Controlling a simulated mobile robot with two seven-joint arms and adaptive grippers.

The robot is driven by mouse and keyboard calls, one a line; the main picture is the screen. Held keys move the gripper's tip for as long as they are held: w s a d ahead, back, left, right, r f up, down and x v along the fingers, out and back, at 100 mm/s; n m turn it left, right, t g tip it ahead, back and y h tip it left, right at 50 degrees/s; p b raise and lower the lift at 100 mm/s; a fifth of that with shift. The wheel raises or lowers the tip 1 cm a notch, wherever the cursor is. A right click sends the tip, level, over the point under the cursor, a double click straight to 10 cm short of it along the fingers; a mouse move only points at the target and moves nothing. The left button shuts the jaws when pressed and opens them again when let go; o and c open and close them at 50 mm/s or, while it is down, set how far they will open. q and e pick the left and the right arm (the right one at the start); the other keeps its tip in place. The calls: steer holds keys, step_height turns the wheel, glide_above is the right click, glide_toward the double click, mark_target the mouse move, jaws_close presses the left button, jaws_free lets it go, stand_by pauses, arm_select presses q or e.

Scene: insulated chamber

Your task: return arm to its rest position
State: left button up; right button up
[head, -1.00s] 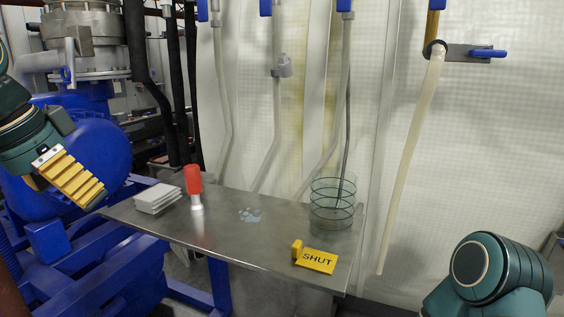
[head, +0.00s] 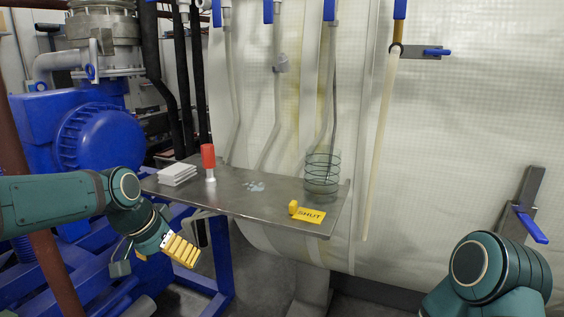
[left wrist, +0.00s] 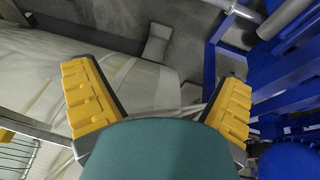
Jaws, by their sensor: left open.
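My left gripper (head: 181,250) is in the lower left of the head view, below and in front of the table's left part. Its yellow fingers also show wide apart in the left wrist view (left wrist: 160,105), open with nothing between them. My left arm (head: 60,200) comes in from the left edge. My right arm (head: 490,270) shows at the lower right, but its gripper is out of view.
Blue machinery (head: 100,140) stands at the left. Pipes hang along the white wall (head: 450,130). Open floor shows below the table.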

arm_select(q)
steer(key=s+d+f+n+g+h, duration=0.1)
steer(key=d+f, duration=0.3)
steer(key=f, duration=0.8)
steer(key=s+d+f+n, duration=0.1)
steer(key=s+d+f, duration=0.15)
steer(key=f, duration=0.85)
steer(key=s+d+f+n, duration=0.1)
steer(key=s+d+f, duration=0.1)
steer(key=s+f, duration=0.4)
steer(key=s+d+f+n, duration=0.2)
steer(key=s+d+f, duration=0.1)
steer(key=s+f, duration=0.4)
step_height(320, 180, down, 3)
steer(key=shift+s+d+r, duration=0.15)
steer(key=shift+s+d, duration=0.1)
steer(key=shift+d, duration=0.05)
steer(key=shift+o, duration=0.3)
steer(key=shift+w, duration=0.1)
